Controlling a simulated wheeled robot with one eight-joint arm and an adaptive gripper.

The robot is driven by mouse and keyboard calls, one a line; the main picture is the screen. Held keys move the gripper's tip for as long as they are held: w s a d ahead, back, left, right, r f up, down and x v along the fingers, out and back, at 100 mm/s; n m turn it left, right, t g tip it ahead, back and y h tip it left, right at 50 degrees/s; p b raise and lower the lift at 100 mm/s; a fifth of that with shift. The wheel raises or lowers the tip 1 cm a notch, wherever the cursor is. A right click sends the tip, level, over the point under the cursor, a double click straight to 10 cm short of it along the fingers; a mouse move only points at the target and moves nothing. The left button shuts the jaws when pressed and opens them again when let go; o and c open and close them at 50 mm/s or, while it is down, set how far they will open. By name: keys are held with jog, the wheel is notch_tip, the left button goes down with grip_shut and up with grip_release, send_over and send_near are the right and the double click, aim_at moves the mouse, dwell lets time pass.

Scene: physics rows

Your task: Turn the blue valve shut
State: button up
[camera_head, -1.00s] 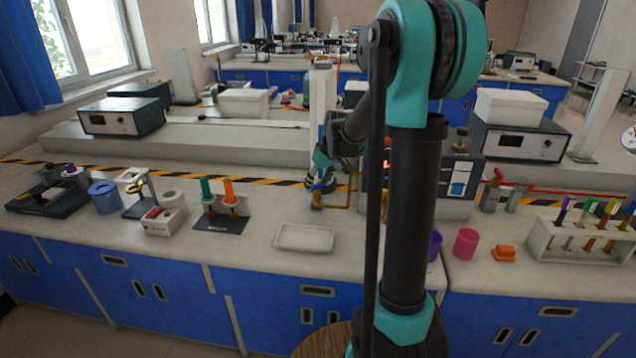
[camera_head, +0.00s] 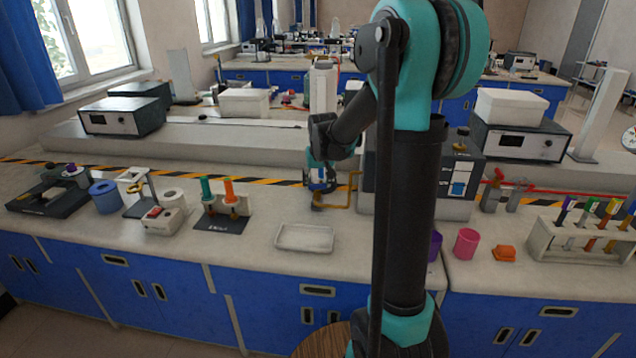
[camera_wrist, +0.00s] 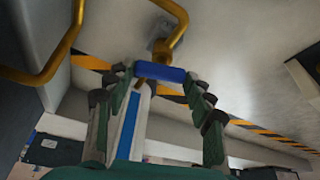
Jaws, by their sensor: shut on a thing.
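The blue valve handle (camera_wrist: 160,72) is a short bar on the brass pipe (camera_wrist: 172,35) in the wrist view. My gripper (camera_wrist: 158,80) has one finger at each end of the bar and is shut on it. In the head view my gripper (camera_head: 320,186) is at the brass pipe (camera_head: 350,197), on the bench left of the grey cabinet. The handle is small and partly hidden by my fingers there, so its exact angle is hard to tell.
A white tray (camera_head: 305,238) lies in front of the valve. A stand with green and orange tubes (camera_head: 222,210) is to the left. The grey cabinet (camera_head: 462,180) is close on the right, partly behind my arm. A striped tape runs along the bench.

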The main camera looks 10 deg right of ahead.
jog(key=shift+a+m+h, duration=0.15)
jog(key=shift+m+h, duration=0.55)
jog(key=shift+m, duration=1)
jog(key=o, duration=1.2)
jog(key=shift+c, duration=0.2)
jog(key=v, duration=1.2)
jog(key=shift+w, duration=0.2)
